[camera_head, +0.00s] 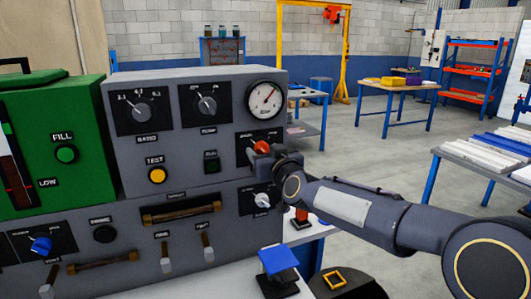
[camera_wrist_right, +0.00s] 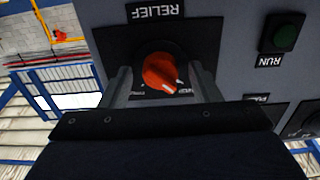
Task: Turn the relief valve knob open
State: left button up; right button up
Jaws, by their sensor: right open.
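The relief valve knob (camera_head: 262,147) is orange-red and sits on a black plate at the right side of the grey panel. In the right wrist view the knob (camera_wrist_right: 160,72) shows under an upside-down RELIEF label, its white mark pointing to the lower right. My right gripper (camera_head: 272,152) is in front of the plate, partly hiding it. In the right wrist view its two fingers (camera_wrist_right: 162,84) stand open, one on each side of the knob, with gaps between them and it. My left gripper is not seen.
A round gauge (camera_head: 265,100) is above the knob and a grey-white knob (camera_head: 263,200) below it. A green RUN button (camera_wrist_right: 285,36) is beside the plate. A yellow TEST button (camera_head: 157,175) and toggle levers (camera_head: 207,245) are further left. A blue-topped block (camera_head: 278,260) stands below.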

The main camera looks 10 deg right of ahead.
jog(key=c, duration=1)
jog(key=m+b, duration=0.4)
jog(key=m, duration=1.3)
jog(key=shift+f+m, duration=0.1)
jog(key=shift+m, duration=0.3)
